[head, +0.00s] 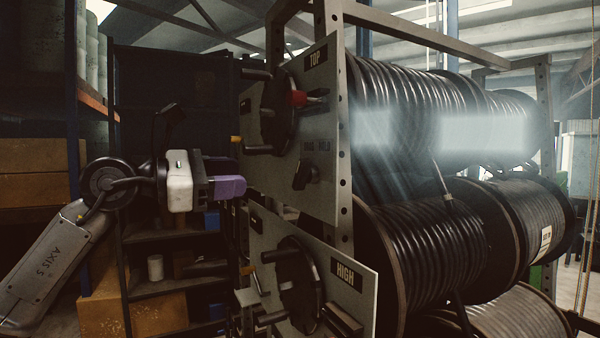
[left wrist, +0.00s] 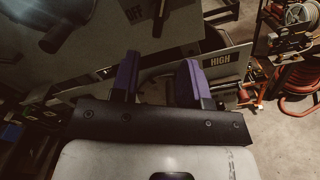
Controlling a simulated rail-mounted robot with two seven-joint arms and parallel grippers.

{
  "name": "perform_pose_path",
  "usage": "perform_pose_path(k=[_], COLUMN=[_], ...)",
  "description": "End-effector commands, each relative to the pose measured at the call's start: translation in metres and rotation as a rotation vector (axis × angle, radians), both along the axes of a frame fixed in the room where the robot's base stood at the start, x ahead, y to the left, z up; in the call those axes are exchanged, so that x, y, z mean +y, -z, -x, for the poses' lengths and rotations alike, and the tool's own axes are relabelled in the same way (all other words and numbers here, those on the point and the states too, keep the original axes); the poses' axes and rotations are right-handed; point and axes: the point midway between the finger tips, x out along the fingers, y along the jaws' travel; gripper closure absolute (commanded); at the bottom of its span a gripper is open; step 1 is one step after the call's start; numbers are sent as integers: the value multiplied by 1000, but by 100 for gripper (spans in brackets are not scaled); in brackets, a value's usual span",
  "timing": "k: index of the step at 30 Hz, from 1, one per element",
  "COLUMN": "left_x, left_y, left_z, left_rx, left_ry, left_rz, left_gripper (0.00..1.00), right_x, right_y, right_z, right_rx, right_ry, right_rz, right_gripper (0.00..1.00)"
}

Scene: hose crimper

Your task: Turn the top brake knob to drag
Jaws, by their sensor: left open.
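The top brake knob (head: 303,174) is a black pointer knob low on the grey plate marked TOP (head: 325,125). A dark knob (left wrist: 160,14) shows at the upper edge of the left wrist view, beside partly cut lettering. My left gripper (head: 240,187), with purple fingers, is left of the plate and apart from the knob in the head view. In the left wrist view its fingers (left wrist: 158,78) are spread with nothing between them. My right gripper is not in view.
A black handwheel (head: 284,112) and red knob (head: 298,98) sit above the brake knob. A lower plate marked HIGH (head: 345,274) carries another handwheel (head: 299,285). Hose reels (head: 420,105) fill the right. Shelves with boxes (head: 40,155) stand at left.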

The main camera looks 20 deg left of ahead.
Motion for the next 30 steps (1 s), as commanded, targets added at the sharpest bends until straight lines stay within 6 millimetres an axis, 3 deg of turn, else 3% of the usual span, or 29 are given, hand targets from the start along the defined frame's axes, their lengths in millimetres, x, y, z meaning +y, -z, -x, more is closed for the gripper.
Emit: perform_pose_path(k=[18,30], left_x=[-71,-87], left_y=[-3,-1], left_z=[-77,-95], left_rx=[0,-2], left_ry=[2,1], left_rz=[2,3], left_gripper=[58,58], right_x=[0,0], right_y=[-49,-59], right_z=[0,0], right_rx=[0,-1], right_ry=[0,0], right_rz=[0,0], right_gripper=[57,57])
